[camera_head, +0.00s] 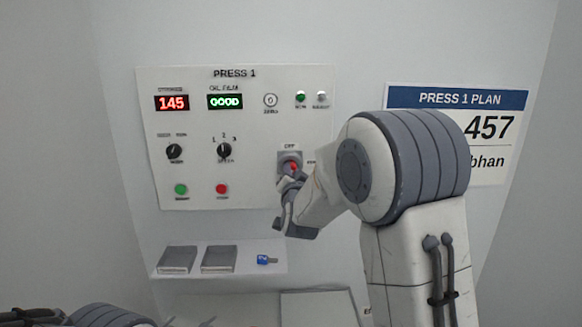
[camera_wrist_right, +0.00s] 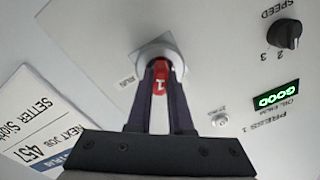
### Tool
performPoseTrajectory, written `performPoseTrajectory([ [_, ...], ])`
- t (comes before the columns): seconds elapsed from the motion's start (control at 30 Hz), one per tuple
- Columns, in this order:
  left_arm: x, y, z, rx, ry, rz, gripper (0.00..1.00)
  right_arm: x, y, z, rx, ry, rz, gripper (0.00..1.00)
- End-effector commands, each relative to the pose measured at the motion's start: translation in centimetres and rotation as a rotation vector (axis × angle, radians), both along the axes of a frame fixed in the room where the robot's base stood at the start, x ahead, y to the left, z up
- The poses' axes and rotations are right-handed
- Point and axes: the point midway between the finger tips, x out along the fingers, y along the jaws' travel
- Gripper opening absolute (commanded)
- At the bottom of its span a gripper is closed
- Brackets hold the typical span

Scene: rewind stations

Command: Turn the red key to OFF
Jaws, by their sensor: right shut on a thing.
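The red key (camera_head: 292,166) sits in a grey switch plate at the lower right of the PRESS 1 panel, with an OFF label above it. In the right wrist view the key (camera_wrist_right: 161,72) is red with a white mark, in a round silver collar. My right gripper (camera_head: 287,178) is shut on the key; its two dark fingers (camera_wrist_right: 160,80) lie on either side of it. A RUN label (camera_wrist_right: 127,80) is beside the collar. The fingers hide part of the key, and its exact angle is hard to tell. My left gripper is not in view.
The panel (camera_head: 250,120) has a red 145 display (camera_head: 172,103), a green GOOD display (camera_head: 225,102), knobs and buttons. Below, a shelf (camera_head: 240,251) holds two grey trays and a blue item (camera_head: 266,260). A PRESS 1 PLAN sign (camera_head: 457,99) hangs at right, partly behind my arm.

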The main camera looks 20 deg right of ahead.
Motion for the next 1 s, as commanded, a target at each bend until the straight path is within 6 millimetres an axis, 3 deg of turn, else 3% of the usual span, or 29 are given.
performPoseTrajectory([
  [0.2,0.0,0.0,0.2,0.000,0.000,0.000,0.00,-0.1,-0.1,-0.2,-0.182,0.059,-0.002,0.00],
  [0.57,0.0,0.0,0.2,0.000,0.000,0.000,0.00,-0.1,-0.1,-0.2,-0.228,0.073,-0.003,0.00],
  [0.93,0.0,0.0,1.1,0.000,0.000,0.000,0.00,-0.1,-0.2,-0.1,-0.697,0.208,-0.001,0.00],
  [0.97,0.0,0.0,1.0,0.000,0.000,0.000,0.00,-0.1,-0.2,-0.2,-0.700,0.209,-0.001,0.26],
  [1.0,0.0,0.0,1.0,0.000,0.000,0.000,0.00,-0.1,-0.2,-0.2,-0.697,0.207,-0.002,0.42],
])
